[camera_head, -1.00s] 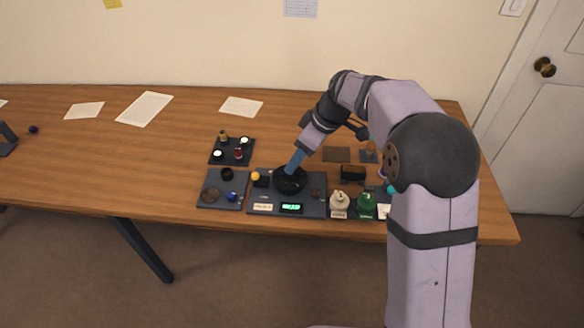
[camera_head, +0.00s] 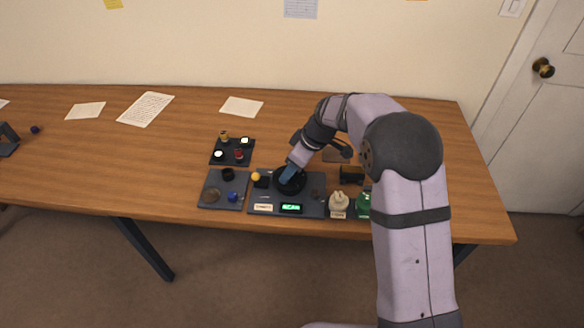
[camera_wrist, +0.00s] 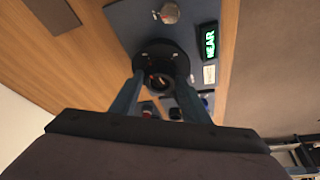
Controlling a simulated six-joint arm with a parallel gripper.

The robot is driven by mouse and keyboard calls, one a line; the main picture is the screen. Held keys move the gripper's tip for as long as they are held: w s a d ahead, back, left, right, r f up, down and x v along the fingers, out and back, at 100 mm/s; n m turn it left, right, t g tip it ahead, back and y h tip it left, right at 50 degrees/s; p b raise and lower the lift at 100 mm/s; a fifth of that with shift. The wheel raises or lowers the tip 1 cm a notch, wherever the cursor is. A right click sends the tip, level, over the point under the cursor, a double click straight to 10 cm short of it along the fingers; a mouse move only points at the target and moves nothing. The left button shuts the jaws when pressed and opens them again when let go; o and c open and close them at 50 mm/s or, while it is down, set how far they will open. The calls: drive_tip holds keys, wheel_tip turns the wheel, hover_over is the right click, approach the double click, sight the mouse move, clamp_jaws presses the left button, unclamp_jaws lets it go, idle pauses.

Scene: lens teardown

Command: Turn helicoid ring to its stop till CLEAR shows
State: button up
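The black round lens with its helicoid ring (camera_head: 291,187) stands on a dark grey base plate (camera_head: 259,210). My gripper (camera_head: 286,178) is down at the ring. In the wrist view, the fingers of my gripper (camera_wrist: 160,72) are spread, one on each side of the black ring (camera_wrist: 160,49). Their tips overlap its edges, and I cannot tell whether they press on it. A small display on the plate (camera_head: 291,208) is lit green. In the wrist view, the display (camera_wrist: 209,43) appears to read NEAR.
A dark tray with small parts (camera_head: 217,158) lies behind left, and another tray (camera_head: 208,200) lies left of the plate. The table's left side is mostly clear.

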drive_tip(key=c, duration=0.6)
